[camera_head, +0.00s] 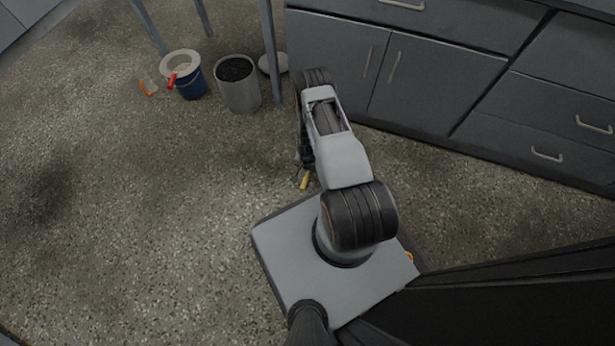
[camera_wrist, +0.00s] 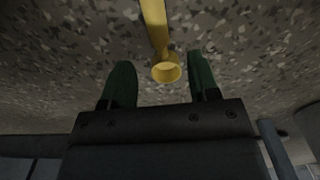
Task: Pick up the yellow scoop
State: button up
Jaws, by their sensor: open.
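The yellow scoop (camera_wrist: 156,30) lies on the speckled floor in the wrist view. Its handle runs up out of the frame and its round, ring-like end (camera_wrist: 166,73) faces my gripper. My gripper (camera_wrist: 160,78) is open, with its two dark green fingers on either side of that end. I see floor between the scoop and each finger, and cannot judge the height gap. In the head view a small part of the scoop (camera_head: 305,180) shows beside my arm, near my base. The rest of it is hidden, and my gripper is mostly hidden there too.
A blue bucket (camera_head: 190,85) with a white rim and a grey bin (camera_head: 239,95) with dark contents stand at the upper left, near table legs (camera_head: 271,50). A small orange item (camera_head: 148,88) lies beside the bucket. Grey cabinets (camera_head: 430,80) line the back. The left floor is clear.

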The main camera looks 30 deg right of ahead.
aim_at(307, 173)
jog(key=shift+f+b, duration=1.8)
jog(key=shift+f, duration=1.05)
grip_shut()
